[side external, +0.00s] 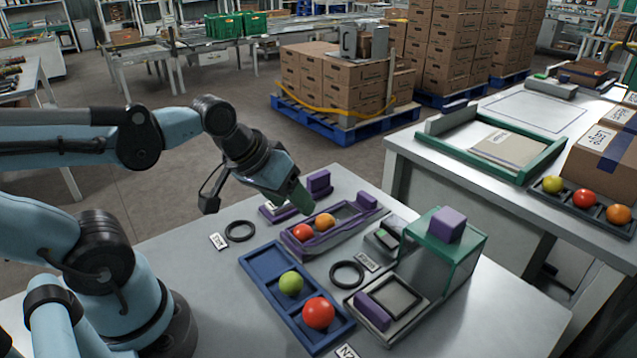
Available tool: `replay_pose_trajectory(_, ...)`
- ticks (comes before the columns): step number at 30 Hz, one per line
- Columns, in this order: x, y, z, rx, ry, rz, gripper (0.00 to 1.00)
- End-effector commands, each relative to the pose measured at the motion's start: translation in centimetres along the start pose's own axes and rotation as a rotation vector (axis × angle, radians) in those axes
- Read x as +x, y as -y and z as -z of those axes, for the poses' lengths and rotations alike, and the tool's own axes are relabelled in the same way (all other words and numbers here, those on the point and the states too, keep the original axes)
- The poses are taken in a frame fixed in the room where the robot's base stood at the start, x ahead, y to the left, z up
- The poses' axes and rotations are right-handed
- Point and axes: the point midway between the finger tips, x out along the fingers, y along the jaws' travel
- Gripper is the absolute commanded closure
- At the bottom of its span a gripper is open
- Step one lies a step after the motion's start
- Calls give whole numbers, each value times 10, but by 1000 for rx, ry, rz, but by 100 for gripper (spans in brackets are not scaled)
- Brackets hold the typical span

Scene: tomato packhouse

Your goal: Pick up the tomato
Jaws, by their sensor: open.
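A small red tomato (303,232) and an orange tomato (325,221) sit side by side in a purple-rimmed tray (345,237) on the grey table. A larger red tomato (318,313) and a green tomato (291,283) sit in a blue divided tray (262,265) nearer the camera. My gripper (304,203) is open, tilted down, just above and behind the purple-rimmed tray. No tomato shows in its jaws, though the fingers largely overlap in this view. Which tomato is meant cannot be told.
Black rings (347,274) lie beside the trays. A green-framed box (440,255) with a purple block (446,224) on top stands to the right. A scale-like device (385,305) sits in front of it. The right table holds a dark tray (577,208) with more tomatoes.

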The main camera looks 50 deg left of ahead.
Motion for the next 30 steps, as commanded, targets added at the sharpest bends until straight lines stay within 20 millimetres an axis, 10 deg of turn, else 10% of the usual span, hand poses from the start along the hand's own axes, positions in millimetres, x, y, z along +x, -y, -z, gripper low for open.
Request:
replay_pose_trajectory(15, -18, 6, -38, -1399, 461, 154, 42)
replay_pose_trajectory(30, -3, -2, -55, -1635, 547, 230, 42)
